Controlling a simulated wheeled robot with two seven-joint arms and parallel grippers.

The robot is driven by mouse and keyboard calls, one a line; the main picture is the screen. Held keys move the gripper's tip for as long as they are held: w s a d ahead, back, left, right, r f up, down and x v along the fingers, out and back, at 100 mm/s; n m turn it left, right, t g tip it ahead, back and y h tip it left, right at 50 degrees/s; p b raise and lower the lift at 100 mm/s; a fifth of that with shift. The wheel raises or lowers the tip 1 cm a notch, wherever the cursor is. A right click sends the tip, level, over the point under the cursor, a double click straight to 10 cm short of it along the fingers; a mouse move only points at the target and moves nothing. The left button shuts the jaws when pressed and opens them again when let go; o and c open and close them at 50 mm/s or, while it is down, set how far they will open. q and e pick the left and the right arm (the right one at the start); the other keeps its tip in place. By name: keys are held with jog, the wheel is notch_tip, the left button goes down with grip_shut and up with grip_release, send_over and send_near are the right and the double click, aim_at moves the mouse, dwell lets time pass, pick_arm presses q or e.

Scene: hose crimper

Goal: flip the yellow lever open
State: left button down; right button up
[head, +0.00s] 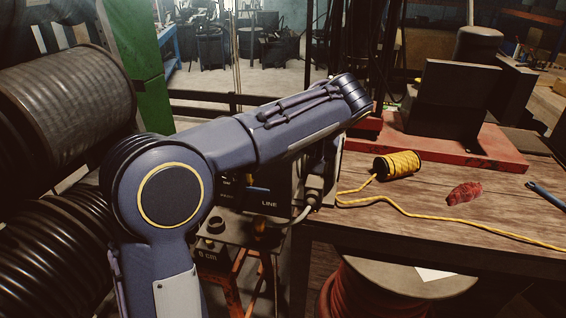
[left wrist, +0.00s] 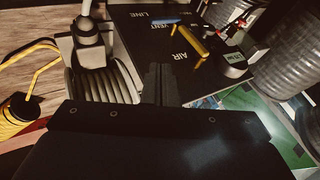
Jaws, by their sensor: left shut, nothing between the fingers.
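The yellow lever (left wrist: 191,42) shows in the left wrist view on a black panel (left wrist: 143,30) lettered LINE, VENT and AIR. It lies slanted near the AIR lettering, with a small blue lever (left wrist: 166,21) beside it. My left gripper (left wrist: 157,70) is shut and empty, its fingertips over the panel near the AIR lettering, apart from the yellow lever in the picture. In the head view my left arm covers much of the crimper, and the yellow lever is hidden there; part of the panel with LINE (head: 269,203) shows below the arm. My right gripper is out of view.
Large hose coils (head: 70,95) stand at the left by a green post (head: 140,65). On the wooden bench (head: 425,215) at the right lie a yellow cord spool (head: 398,164), a red rag (head: 464,193) and a blue tool (head: 546,195). A pale cable fitting (left wrist: 88,32) stands beside the panel.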

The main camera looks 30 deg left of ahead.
pick_arm(q)
jog(key=b+x, duration=0.2)
jog(key=x, duration=0.3)
jog(key=b+x, duration=0.2)
jog(key=x, duration=0.3)
jog(key=shift+s+a+f, duration=0.15)
jog(key=shift+a+f, duration=0.05)
jog(key=shift+f, duration=0.1)
jog(key=a, duration=0.2)
jog(key=s+a, duration=0.1)
jog(key=shift+a+p, duration=0.35)
